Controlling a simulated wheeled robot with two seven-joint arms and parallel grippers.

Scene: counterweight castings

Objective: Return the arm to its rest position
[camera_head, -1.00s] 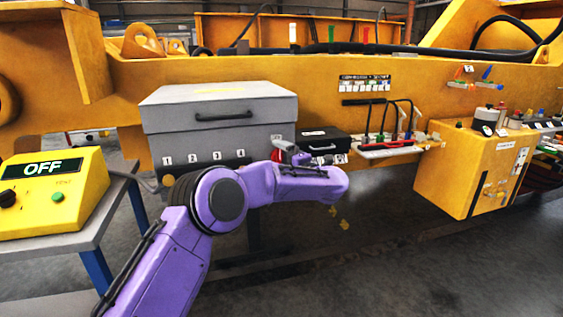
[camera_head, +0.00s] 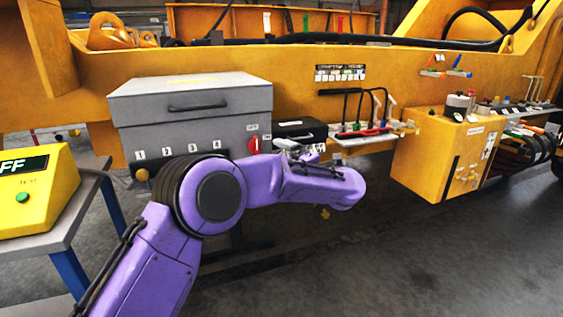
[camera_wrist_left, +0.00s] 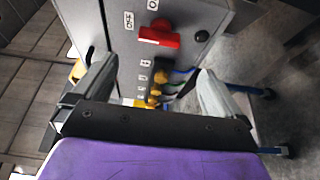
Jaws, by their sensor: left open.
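My left arm (camera_head: 290,183) is purple and comes in from the lower left in the head view, its forearm stretched to the right. The red switch (camera_head: 254,146) also shows in the head view. My right gripper is out of view.
A yellow control box (camera_head: 45,185) stands on a grey table at the left, its display cut off. A small black case (camera_head: 300,131) and a shelf with cables (camera_head: 365,138) are right of the grey box. A yellow cabinet (camera_head: 435,160) stands further right. Open floor lies at lower right.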

